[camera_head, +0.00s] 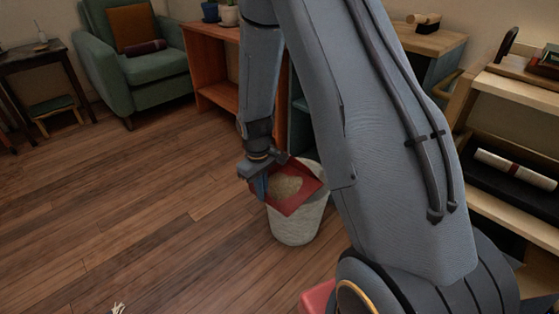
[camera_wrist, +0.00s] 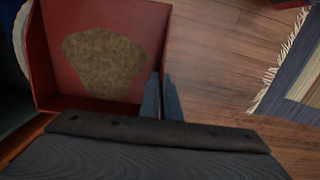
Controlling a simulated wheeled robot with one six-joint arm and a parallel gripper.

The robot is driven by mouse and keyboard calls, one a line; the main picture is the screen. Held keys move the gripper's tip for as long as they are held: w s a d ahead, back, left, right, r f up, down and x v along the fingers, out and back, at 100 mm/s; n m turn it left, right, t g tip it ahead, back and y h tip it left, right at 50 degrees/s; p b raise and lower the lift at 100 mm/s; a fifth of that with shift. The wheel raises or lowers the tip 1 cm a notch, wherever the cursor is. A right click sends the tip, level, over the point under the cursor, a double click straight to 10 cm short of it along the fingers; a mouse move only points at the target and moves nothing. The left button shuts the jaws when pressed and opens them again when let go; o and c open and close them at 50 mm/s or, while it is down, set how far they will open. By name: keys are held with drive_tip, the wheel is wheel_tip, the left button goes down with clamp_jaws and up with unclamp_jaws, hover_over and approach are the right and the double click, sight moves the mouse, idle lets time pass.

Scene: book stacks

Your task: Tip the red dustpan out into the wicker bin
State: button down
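The red dustpan (camera_head: 297,203) is held above the pale wicker bin (camera_head: 295,228) in the head view, overlapping its opening. A brown pile of sweepings (camera_head: 285,187) lies in the pan. My gripper (camera_head: 262,181) is at the pan's left side. In the wrist view the red dustpan (camera_wrist: 75,15) fills the upper left, with the pile (camera_wrist: 104,62) in its middle. My two fingers (camera_wrist: 161,100) are close together on the pan's right edge, shut on it. The inside of the bin is mostly hidden by the pan.
An orange-brown shelf (camera_head: 212,68) stands behind the bin, and a green armchair (camera_head: 137,65) is at the back left. A wooden shelf unit (camera_head: 510,95) is at the right. A fringed rug (camera_wrist: 297,85) lies on the floor. The wood floor (camera_head: 150,205) to the left is mostly clear.

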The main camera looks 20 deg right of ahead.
drive_tip(key=w+d+r+n+p, duration=0.1)
drive_tip(key=n+p, duration=0.1)
drive_tip(key=w+d+r+n+p, duration=0.1)
drive_tip(key=r+n+p, duration=0.1)
drive_tip(key=p, duration=0.1)
drive_tip(key=d+r+n+p, duration=0.1)
drive_tip(key=d+n+p, duration=0.1)
drive_tip(key=p, duration=0.1)
drive_tip(key=shift+w+r+n, duration=0.15)
drive_tip(key=shift+w+n, duration=0.15)
drive_tip(key=shift+w, duration=0.1)
drive_tip(key=n+p, duration=0.1)
drive_tip(key=w+d+n+p, duration=0.1)
drive_tip(key=shift+d+r+h+p, duration=0.25)
drive_tip(key=shift+r+h+p, duration=0.05)
drive_tip(key=shift+h, duration=0.1)
drive_tip(key=shift+s+d+n+y, duration=0.15)
drive_tip(key=shift+d+n+y, duration=0.2)
drive_tip(key=shift+y, duration=0.25)
drive_tip(key=shift+d+f+y+b, duration=0.15)
drive_tip(key=shift+y+b, duration=0.25)
drive_tip(key=shift+b, duration=0.6)
drive_tip(key=shift+s+d+t+y+b, duration=0.1)
drive_tip(key=shift+d+t+y+b, duration=0.2)
drive_tip(key=shift+b, duration=0.75)
drive_tip(key=y+b, duration=0.1)
drive_tip(key=b, duration=0.3)
drive_tip(key=shift+s+d+t+y+b, duration=0.1)
drive_tip(key=shift+d+t+y+b, duration=0.15)
drive_tip(key=shift+t+y+b, duration=0.15)
